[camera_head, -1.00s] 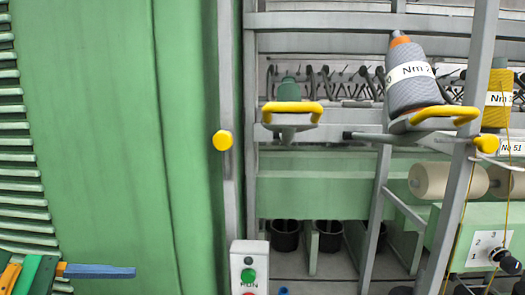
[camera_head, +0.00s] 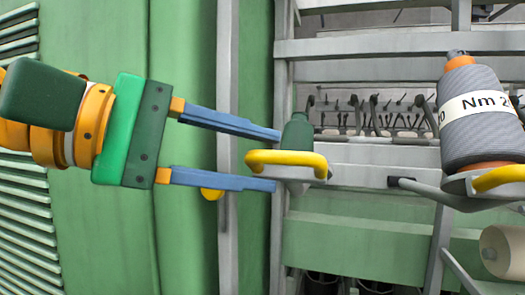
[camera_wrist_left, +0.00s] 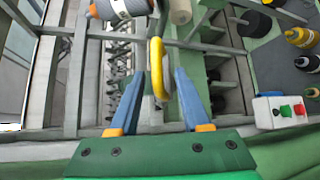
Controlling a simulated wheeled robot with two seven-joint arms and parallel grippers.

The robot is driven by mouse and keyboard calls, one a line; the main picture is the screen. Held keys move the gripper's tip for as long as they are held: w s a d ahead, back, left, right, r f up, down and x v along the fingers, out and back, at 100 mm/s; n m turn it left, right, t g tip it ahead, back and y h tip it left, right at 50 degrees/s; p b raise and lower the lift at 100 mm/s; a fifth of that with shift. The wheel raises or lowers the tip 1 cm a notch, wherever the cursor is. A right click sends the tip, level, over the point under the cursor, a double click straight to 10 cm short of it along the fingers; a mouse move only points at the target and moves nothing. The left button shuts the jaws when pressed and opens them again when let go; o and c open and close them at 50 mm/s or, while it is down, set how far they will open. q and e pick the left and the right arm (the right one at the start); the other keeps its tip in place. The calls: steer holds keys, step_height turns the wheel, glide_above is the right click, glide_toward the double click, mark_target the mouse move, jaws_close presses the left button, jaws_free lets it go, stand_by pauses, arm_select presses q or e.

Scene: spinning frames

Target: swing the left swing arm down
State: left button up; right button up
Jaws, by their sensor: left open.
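The left swing arm (camera_head: 305,176) sticks out from the grey frame with a yellow handle (camera_head: 262,155) on its front and a bare green peg (camera_head: 297,133) standing upright on it. It carries no bobbin. My left gripper (camera_head: 276,161) is open, its blue fingers pointing right, one above and one below the handle's left end in the head view. In the left wrist view the yellow handle (camera_wrist_left: 157,60) lies between the two fingers, with a gap visible on each side. Contact cannot be told. My right gripper is not in view.
The right swing arm holds a grey bobbin (camera_head: 480,118) on the right, with its own yellow handle (camera_head: 500,178). A grey upright (camera_head: 228,110) and a yellow knob (camera_head: 211,194) stand close by the fingers. Green panels fill the left.

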mark_target(284, 158)
arm_select(q)
steer(key=shift+s, duration=0.35)
steer(key=d, duration=0.3)
steer(key=shift+w+d, duration=0.1)
steer(key=shift+d, duration=0.2)
steer(key=shift+c, duration=1.3)
steer(key=shift+w, duration=0.25)
steer(key=c, duration=0.4)
steer(key=shift+a, duration=0.15)
jaws_close()
arm_select(e)
steer(key=shift+s+d+f, duration=0.1)
steer(key=shift+d, duration=0.65)
